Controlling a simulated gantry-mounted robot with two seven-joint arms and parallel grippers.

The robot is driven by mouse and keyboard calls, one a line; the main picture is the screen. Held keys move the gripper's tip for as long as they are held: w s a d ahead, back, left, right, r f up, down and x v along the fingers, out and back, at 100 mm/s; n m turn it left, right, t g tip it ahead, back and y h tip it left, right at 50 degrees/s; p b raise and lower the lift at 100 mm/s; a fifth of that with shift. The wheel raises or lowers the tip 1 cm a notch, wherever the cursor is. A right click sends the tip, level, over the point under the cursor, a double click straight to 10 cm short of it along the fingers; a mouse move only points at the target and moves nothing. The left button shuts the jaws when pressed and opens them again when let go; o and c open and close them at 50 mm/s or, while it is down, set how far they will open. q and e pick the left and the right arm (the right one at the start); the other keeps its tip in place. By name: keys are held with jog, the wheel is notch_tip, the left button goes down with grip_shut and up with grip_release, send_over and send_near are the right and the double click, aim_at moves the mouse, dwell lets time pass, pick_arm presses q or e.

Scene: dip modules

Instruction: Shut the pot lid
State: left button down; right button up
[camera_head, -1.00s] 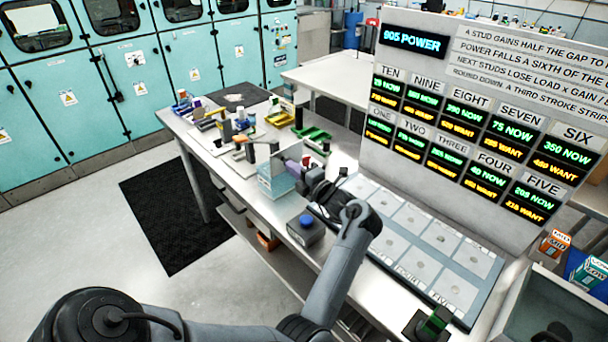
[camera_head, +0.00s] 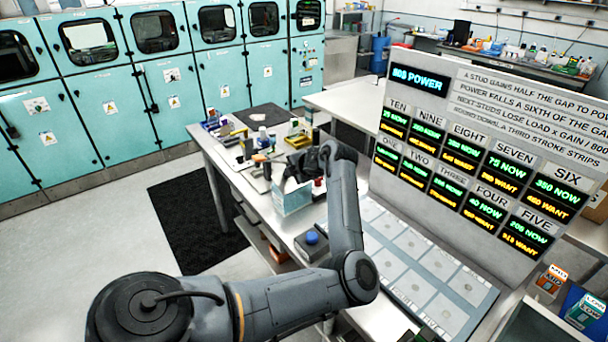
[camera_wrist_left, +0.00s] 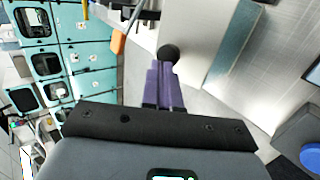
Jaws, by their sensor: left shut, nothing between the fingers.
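My left gripper (camera_head: 302,165) is over the far part of the bench, above and just behind a clear-sided box (camera_head: 291,199). In the left wrist view its purple fingers (camera_wrist_left: 162,70) are together, with nothing between them. A dark round knob-like thing (camera_wrist_left: 168,53) shows right at the fingertips; I cannot tell whether they touch it. The clear box's bluish pane (camera_wrist_left: 234,45) is to the right of the fingers. I cannot make out the pot or its lid for certain; my gripper and forearm cover part of that area. My right gripper is not in view.
A grey box with a blue button (camera_head: 312,238) stands in front of the clear box. Several small tools and trays crowd the bench's far end. A flat panel of pale squares (camera_head: 415,250) lies to the right, below the upright display board (camera_head: 470,150).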

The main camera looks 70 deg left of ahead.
aim_at(281, 175)
pick_arm(q)
jog(key=shift+s+a, duration=0.2)
jog(key=shift+a, duration=0.25)
jog(key=shift+s+a+f+t+h, duration=0.15)
jog(key=shift+a+t+h, duration=0.15)
jog(key=shift+h, duration=0.4)
jog(key=shift+s+a+f+b, duration=0.15)
jog(key=shift+a+b, duration=0.1)
jog(key=shift+a, duration=0.2)
jog(key=shift+s+a+b, duration=0.1)
jog(key=shift+a+b, duration=0.15)
jog(key=shift+a, duration=0.15)
jog(key=shift+s+a+f+b, duration=0.25)
jog(key=shift+a+f+b, duration=0.1)
jog(key=shift+f+b, duration=0.15)
jog(key=shift+s+a+f+b, duration=0.1)
jog(key=shift+a+f+b, duration=0.05)
jog(key=shift+a+b, duration=0.25)
jog(key=shift+s+a+f+b, duration=0.15)
jog(key=shift+a+f+b, duration=0.15)
jog(key=shift+a+f, duration=0.1)
jog(key=shift+a, duration=0.1)
jog(key=shift+r, duration=0.2)
